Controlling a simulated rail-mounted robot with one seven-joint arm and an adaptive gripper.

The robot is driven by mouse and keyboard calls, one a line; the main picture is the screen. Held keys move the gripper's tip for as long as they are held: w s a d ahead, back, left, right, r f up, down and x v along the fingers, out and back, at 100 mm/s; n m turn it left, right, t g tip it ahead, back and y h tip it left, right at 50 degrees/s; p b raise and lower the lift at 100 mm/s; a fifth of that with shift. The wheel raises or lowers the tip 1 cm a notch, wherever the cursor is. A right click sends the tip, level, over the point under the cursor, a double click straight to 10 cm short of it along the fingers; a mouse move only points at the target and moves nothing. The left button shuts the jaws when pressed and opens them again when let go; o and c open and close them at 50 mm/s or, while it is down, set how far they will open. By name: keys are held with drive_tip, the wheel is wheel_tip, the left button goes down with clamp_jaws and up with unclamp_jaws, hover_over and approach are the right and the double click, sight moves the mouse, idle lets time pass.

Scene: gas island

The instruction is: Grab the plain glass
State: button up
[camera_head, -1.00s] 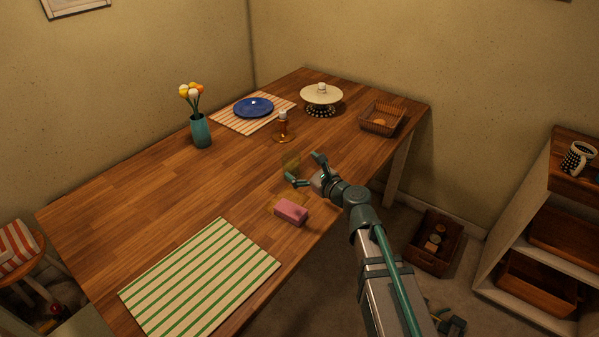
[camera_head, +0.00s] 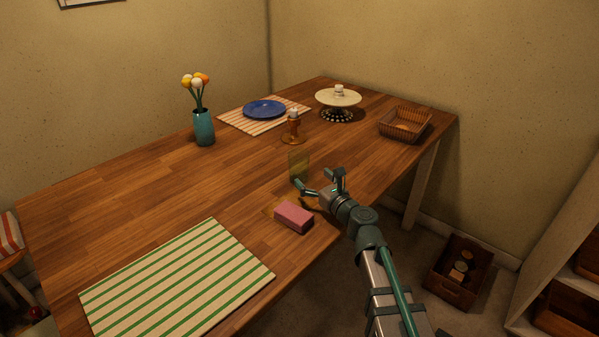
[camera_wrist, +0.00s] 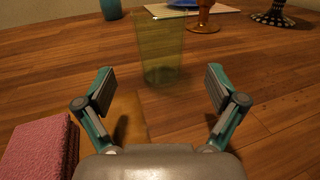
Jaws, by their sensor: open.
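The plain glass (camera_head: 298,166) is a see-through, yellow-green tumbler standing upright on the wooden table. In the wrist view the glass (camera_wrist: 160,50) is just beyond my fingertips, roughly centred between them. My gripper (camera_head: 319,184) is open and low over the table's right-hand edge, on the near side of the glass. In the wrist view my gripper's fingers (camera_wrist: 159,90) are spread wide with nothing between them, apart from the glass.
A pink block (camera_head: 294,217) lies close to the left of my gripper. An amber candle holder (camera_head: 293,128) stands behind the glass. A teal vase (camera_head: 204,128), cake stand (camera_head: 338,98) and wicker basket (camera_head: 404,123) are farther back. A green-striped mat (camera_head: 178,284) lies nearer.

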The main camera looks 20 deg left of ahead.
sight(304, 168)
drive_tip(key=x, duration=0.8)
drive_tip(key=shift+w+a+r, duration=0.1)
drive_tip(key=shift+a+r, duration=0.1)
drive_tip(key=c, duration=1.4)
